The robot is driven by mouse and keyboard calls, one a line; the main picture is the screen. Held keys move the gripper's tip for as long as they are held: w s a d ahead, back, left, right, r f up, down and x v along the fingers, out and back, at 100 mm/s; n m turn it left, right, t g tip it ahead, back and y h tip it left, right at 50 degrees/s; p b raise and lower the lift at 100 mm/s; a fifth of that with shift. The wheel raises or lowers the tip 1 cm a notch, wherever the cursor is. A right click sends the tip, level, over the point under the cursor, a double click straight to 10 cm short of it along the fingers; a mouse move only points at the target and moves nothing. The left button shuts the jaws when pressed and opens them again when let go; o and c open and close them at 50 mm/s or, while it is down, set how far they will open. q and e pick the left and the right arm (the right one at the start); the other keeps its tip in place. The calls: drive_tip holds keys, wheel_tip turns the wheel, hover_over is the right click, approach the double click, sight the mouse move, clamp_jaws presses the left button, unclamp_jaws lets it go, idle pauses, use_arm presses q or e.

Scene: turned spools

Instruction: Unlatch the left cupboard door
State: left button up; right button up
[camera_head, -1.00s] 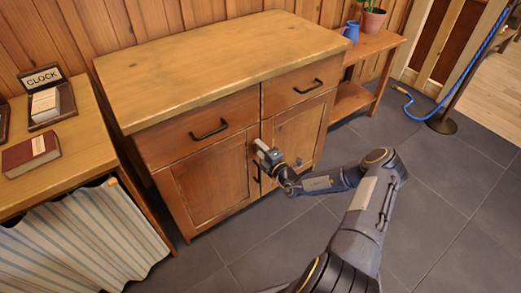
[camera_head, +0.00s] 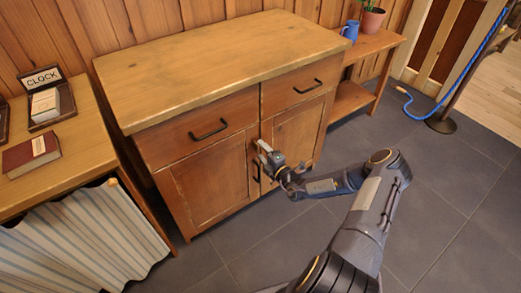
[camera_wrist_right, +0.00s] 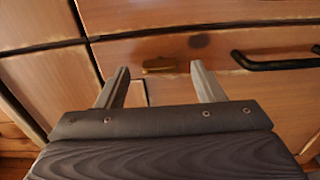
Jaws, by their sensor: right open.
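The wooden cupboard has a left door (camera_head: 212,185) and a right door (camera_head: 300,135), which look closed. A dark handle (camera_head: 256,172) stands upright by the seam between them. My right gripper (camera_head: 262,149) is open in front of the doors' upper part, near the seam and above that handle. In the right wrist view, a small brass-coloured piece, possibly the latch (camera_wrist_right: 158,65), shows between the two open fingers (camera_wrist_right: 160,78), and nothing is held. Whether the fingers touch the wood I cannot tell. A black handle (camera_wrist_right: 278,62) lies to the right there. My left gripper is not in view.
Two drawers with dark handles (camera_head: 209,130) sit above the doors. A curtained table (camera_head: 85,160) with a red book (camera_head: 30,152) stands close on the left. A low side shelf (camera_head: 370,46) stands at right. The tiled floor (camera_head: 440,190) in front is clear.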

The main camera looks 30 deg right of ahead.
drive_tip(key=s, duration=0.6)
drive_tip(key=shift+d+p, duration=0.2)
drive_tip(key=shift+p, duration=0.2)
drive_tip(key=a+r+n+g+y, duration=0.1)
drive_tip(key=a+r+n+y, duration=0.55)
drive_tip(key=r+n, duration=0.35)
drive_tip(key=s+a+r+n+g+y, duration=0.3)
drive_tip(key=s+a+r+n+g, duration=0.25)
drive_tip(key=n, duration=0.45)
drive_tip(key=s+a+r+n+g+y, duration=0.25)
drive_tip(key=a+r+n+g, duration=0.25)
drive_tip(key=a+r+n, duration=0.4)
drive_tip(key=s+d+r+n+h, duration=0.15)
drive_tip(key=s+n+h, duration=0.35)
drive_tip(key=s+n, duration=0.6)
drive_tip(key=s+d+r+n+h, duration=0.15)
drive_tip(key=s+n+h, duration=0.35)
drive_tip(key=s+n, duration=0.55)
wheel_tip(320, 180, up, 20)
drive_tip(key=n+p, duration=0.1)
drive_tip(key=p, duration=1.8)
drive_tip(key=shift+w+g+p, duration=0.15)
drive_tip(key=shift+g+p, duration=0.15)
drive_tip(key=shift+g, duration=0.15)
